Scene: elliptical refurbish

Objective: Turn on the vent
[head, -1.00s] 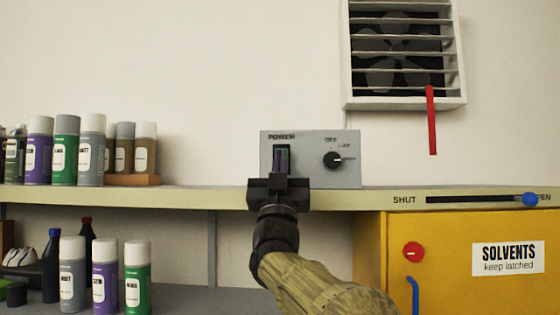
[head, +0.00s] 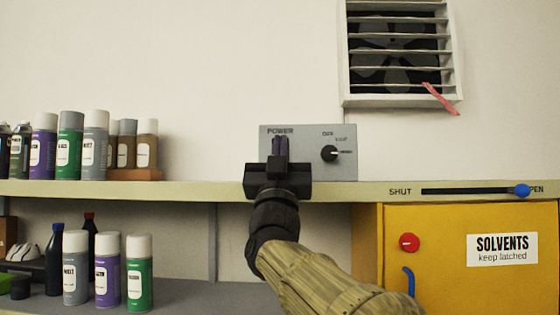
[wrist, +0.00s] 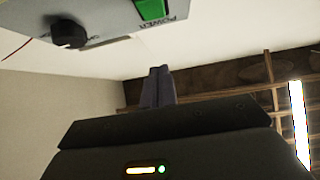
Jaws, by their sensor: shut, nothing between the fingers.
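The vent (head: 346,55) is a white louvred box on the wall with a dark fan (head: 398,45) behind its slats. A red ribbon (head: 440,98) at its lower edge streams out down to the right. The grey control box (head: 310,165) stands on the shelf, with a POWER label and a black dial (head: 329,153) whose pointer faces right. My gripper (head: 281,146) is shut and empty in front of the POWER switch, hiding it in the head view. In the wrist view the green switch (wrist: 152,8) shows, apart from my fingertips (wrist: 158,72).
A slider on the shelf edge has its blue knob (head: 522,190) at the OPEN end. A yellow solvents cabinet (head: 450,285) with a red knob (head: 409,242) stands below right. Several spray cans (head: 95,150) stand at left on the shelf, with more below.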

